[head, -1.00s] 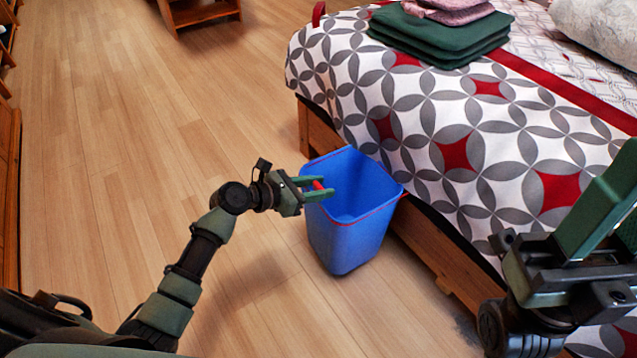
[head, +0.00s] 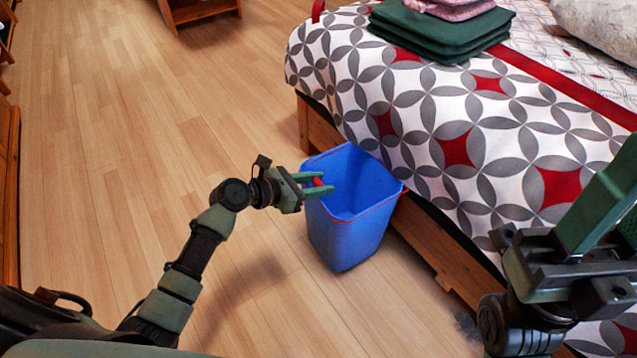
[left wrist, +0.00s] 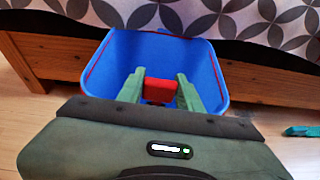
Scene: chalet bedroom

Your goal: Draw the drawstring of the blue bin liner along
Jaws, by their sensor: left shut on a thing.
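The blue bin liner (head: 350,232) lines an open bin on the floor beside the bed, and a thin red drawstring (head: 388,205) runs around its rim. My left gripper (head: 322,183) is at the bin's left rim, its fingers closed on a short red piece of the drawstring. In the left wrist view this red piece (left wrist: 160,91) sits between both green fingers, over the bin's opening. Whether it is slack or taut I cannot tell. My right gripper (head: 590,225) is at the right edge, partly out of frame; its jaw state is unclear.
The bed (head: 460,130) stands directly behind and right of the bin, its wooden frame (head: 435,250) close to the bin's side. Folded green cloths (head: 440,35) lie on the bed. The wooden floor (head: 120,150) on the left is clear. A small teal thing (left wrist: 301,131) shows at the wrist view's right edge.

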